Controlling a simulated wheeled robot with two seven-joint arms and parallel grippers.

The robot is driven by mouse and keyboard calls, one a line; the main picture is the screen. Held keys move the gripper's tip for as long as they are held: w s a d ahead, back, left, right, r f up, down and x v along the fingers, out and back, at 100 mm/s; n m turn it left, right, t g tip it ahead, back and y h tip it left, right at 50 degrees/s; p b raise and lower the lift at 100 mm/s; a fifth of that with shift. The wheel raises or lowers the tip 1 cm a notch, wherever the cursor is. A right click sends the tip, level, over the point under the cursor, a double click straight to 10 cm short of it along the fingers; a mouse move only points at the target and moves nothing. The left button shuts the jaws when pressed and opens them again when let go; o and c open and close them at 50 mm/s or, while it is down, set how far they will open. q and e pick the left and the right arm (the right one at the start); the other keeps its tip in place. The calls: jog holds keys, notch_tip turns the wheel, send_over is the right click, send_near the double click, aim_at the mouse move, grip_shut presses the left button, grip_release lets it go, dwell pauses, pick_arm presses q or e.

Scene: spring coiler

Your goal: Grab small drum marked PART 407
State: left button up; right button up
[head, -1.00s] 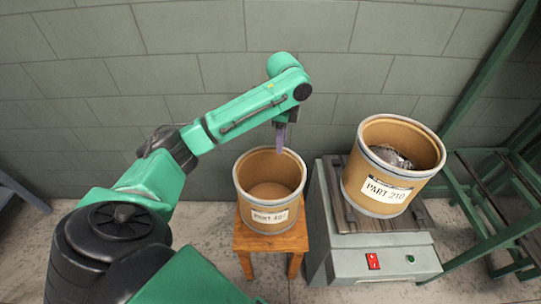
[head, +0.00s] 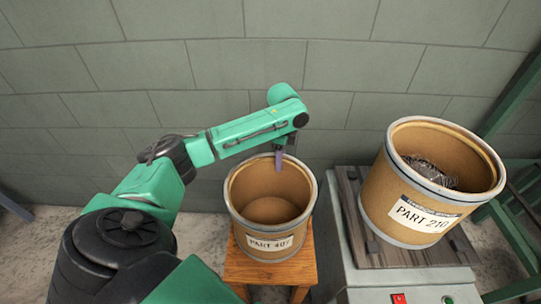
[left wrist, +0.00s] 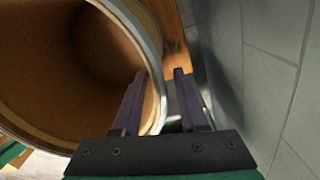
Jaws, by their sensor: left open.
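The small drum marked PART 407 (head: 270,242) stands upright on a wooden stool in the head view. It is brown with a metal rim, and it looks empty inside. My left gripper (head: 279,161) is open and points down at the drum's far rim. In the left wrist view its two fingers (left wrist: 158,92) stand on either side of the rim. One finger is on the inside of the drum (left wrist: 60,60) and the other on the outside, by the wall. I cannot tell whether either finger touches it. My right gripper is not in view.
A larger drum marked PART 210 (head: 428,217), holding coiled wire, sits tilted on a grey machine with buttons (head: 398,299) at the right. The wooden stool (head: 262,268) is close beside the machine. A block wall (head: 190,70) stands close behind the drum.

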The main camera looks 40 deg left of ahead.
pick_arm(q)
notch_tip(320, 180, down, 6)
jog(key=shift+s+d+r+b, duration=0.15)
jog(key=shift+r+b, duration=0.05)
jog(key=shift+b, duration=0.1)
grip_shut()
jog(key=shift+r, duration=0.1)
dwell(1.1)
